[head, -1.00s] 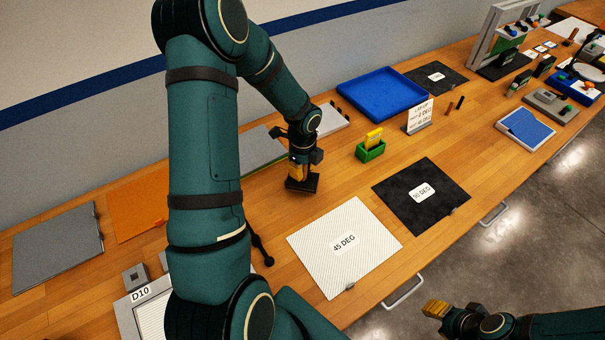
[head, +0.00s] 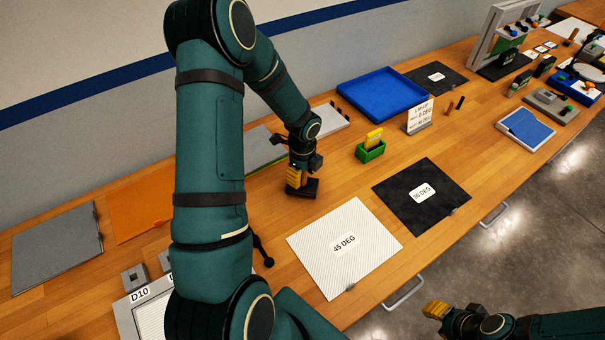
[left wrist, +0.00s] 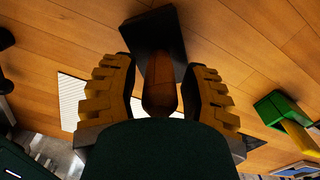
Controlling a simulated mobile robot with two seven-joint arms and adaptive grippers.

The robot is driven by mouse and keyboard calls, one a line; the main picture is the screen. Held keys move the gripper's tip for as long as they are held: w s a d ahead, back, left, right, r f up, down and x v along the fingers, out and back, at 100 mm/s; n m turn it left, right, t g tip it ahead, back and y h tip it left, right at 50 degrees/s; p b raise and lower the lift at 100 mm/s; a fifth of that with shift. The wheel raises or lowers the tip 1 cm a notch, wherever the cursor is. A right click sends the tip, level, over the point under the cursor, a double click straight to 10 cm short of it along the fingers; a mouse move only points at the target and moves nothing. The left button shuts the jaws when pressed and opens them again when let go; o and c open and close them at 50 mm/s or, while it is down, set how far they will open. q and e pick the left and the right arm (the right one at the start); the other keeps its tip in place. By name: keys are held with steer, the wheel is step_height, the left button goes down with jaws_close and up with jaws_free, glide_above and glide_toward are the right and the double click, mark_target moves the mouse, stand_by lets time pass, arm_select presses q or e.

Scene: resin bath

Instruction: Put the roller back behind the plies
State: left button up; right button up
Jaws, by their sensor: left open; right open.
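The roller, a wooden handle with a dark block-like head (head: 306,189), is on the wooden bench behind the white 45 DEG ply (head: 325,265) and the black 90 DEG ply (head: 405,210). My left gripper (head: 294,183) is right at the roller, partly hiding it. In the left wrist view my left gripper (left wrist: 162,68) is open, its yellow fingers on either side of the roller's wooden handle (left wrist: 159,88). The dark head (left wrist: 163,35) lies beyond the fingertips. My right gripper (head: 436,310) is open and empty beyond the bench's front edge, over the floor.
A green box (head: 370,152) with a yellow item stands right of the roller. Behind are a blue tray (head: 345,92) and a layup sign (head: 420,115). A black ball-ended tool (head: 262,252) lies by my left arm. Bare bench surrounds the roller.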

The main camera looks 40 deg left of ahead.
arm_select(q)
step_height(320, 180, up, 12)
steer(key=shift+r+p, duration=0.1)
steer(key=shift+p, duration=0.3)
steer(key=shift+d, duration=0.1)
stand_by(0.5)
